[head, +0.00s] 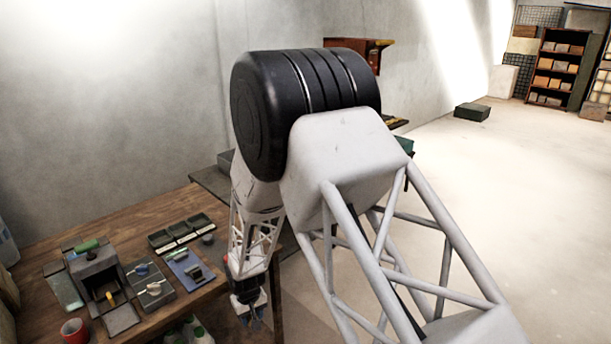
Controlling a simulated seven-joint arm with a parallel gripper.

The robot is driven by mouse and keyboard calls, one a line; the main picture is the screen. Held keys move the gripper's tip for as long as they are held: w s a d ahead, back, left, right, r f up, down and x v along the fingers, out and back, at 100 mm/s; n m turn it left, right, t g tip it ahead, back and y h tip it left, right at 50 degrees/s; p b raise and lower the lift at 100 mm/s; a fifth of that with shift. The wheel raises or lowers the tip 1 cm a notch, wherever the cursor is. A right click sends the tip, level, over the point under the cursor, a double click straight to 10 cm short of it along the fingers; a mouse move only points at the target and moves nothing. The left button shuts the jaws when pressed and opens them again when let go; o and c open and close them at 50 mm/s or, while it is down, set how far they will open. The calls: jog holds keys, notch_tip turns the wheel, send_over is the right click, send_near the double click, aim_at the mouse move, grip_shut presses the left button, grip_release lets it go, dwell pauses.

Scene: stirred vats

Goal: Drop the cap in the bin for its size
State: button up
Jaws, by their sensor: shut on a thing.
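My gripper (255,323) points down at the right end of the wooden workbench, low in the view. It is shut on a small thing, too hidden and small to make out. Three dark open bins (180,231) with pale labels stand in a row at the back of the bench, left of my gripper. A small dark round piece (208,239) lies just in front of the right bin; I cannot tell whether it is a cap.
On the wooden bench (140,208) are a blue board (178,260) with dark parts, a grey block (150,290) with tools, an open grey box (97,270) and a red cup (75,331). Bottles (190,330) stand near the front edge. My arm covers the centre.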

jog(key=w+d+f+m, duration=0.2)
jog(key=w+d+f, duration=0.2)
jog(key=d, duration=0.7)
jog(key=w+d+f+m, duration=0.2)
jog(key=w+d+f, duration=0.3)
jog(key=d, duration=0.7)
jog(key=w+d+f+m, duration=0.2)
jog(key=w+d+f, duration=0.3)
jog(key=d, duration=0.7)
jog(key=shift+w+f, duration=0.15)
jog(key=shift+w, duration=0.7)
jog(key=shift+a, duration=0.1)
